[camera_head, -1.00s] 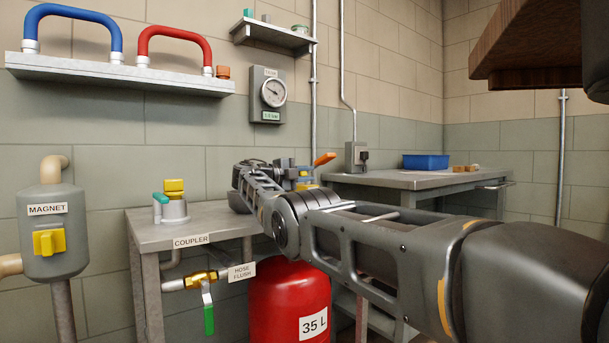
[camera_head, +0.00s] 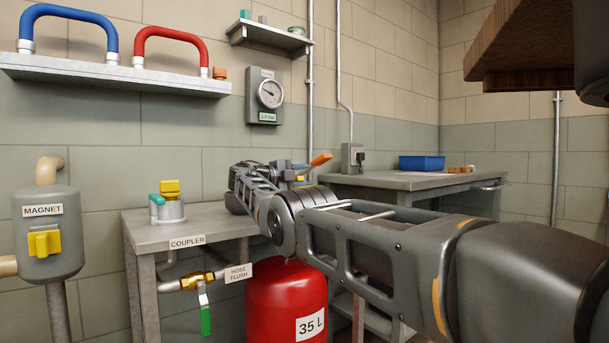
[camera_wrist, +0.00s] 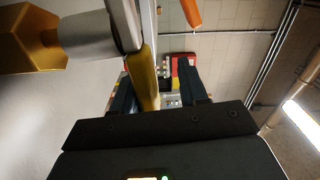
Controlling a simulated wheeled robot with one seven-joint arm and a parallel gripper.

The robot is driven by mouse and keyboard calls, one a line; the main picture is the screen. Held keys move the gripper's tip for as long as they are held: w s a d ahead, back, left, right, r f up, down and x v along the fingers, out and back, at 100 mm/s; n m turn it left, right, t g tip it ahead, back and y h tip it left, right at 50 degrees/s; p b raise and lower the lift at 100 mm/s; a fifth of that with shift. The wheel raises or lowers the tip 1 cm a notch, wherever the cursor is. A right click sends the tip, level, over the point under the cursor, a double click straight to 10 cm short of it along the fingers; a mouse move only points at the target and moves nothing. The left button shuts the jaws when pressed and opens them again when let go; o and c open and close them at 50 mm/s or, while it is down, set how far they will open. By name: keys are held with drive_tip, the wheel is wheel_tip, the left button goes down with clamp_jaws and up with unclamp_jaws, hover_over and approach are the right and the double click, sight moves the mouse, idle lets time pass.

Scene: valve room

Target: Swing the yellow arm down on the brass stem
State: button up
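In the wrist view a yellow arm (camera_wrist: 147,75) runs between my gripper's (camera_wrist: 158,95) two dark fingers, close beside the left one. A clear gap separates it from the right finger, so my gripper is open. I cannot tell whether the left finger touches it. A brass hex-shaped end (camera_wrist: 32,40) on a pale grey cylinder (camera_wrist: 88,35) is at upper left; it may be the stem. In the head view my arm hides most of the work spot; an orange handle (camera_head: 320,159) sticks up behind it.
A grey bench with a coupler (camera_head: 170,211), a hose flush valve with a green handle (camera_head: 206,320) and a red tank (camera_head: 283,300) stand by my arm. A wall shelf (camera_head: 115,75) holds blue and red handles. A metal table (camera_head: 395,180) is behind.

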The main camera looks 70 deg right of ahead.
drive_tip(key=s+d+r+p, duration=0.3)
drive_tip(key=s+r+p, duration=0.2)
drive_tip(key=s+r, duration=0.6)
drive_tip(key=shift+s+d, duration=0.15)
drive_tip(key=shift+d, duration=0.1)
idle(0.7)
